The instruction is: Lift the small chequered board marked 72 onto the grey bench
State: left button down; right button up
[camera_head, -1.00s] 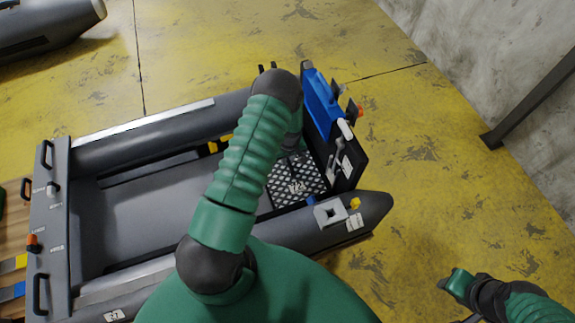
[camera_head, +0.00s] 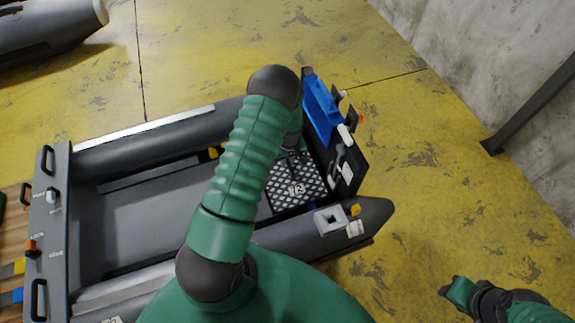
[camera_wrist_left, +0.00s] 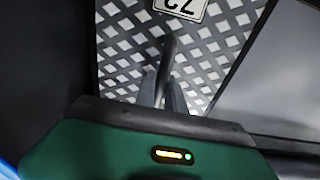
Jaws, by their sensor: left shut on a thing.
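The small chequered board (camera_head: 297,189), dark with a white diamond pattern and a white label reading 72, lies at the right end of the grey boat, beside the black transom. It fills much of the left wrist view (camera_wrist_left: 125,45), its label upside down. My left gripper (camera_wrist_left: 165,88) is shut on a thin grey handle-like piece over the board. In the head view my left forearm hides most of this gripper. A grey bench-like crosspiece (camera_head: 50,225) with black handles spans the boat's left end. My right gripper (camera_head: 458,289) is at lower right, away from the boat; its jaws are unclear.
A blue part (camera_head: 322,108) is on the black transom (camera_head: 348,172). A grey square block (camera_head: 330,219) sits on the near tube. A wooden surface (camera_head: 12,250) lies at left. Another boat (camera_head: 45,28) is at upper left. Yellow floor (camera_head: 440,190) is clear at right.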

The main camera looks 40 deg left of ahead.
pick_arm(q)
jog(key=r, duration=0.3)
jog(key=shift+s+a+r, duration=0.15)
jog(key=shift+s+a, duration=0.05)
jog(key=shift+s, duration=0.15)
jog(key=s+a+b, duration=0.1)
jog(key=s+a, duration=0.3)
jog(key=s, duration=0.4)
jog(key=s+a+b, duration=0.1)
jog(key=s+a, duration=0.4)
jog(key=s, duration=0.3)
notch_tip(320, 180, up, 16)
jog(key=p, duration=1.4)
jog(key=shift+s, duration=0.35)
jog(key=shift+d, duration=0.1)
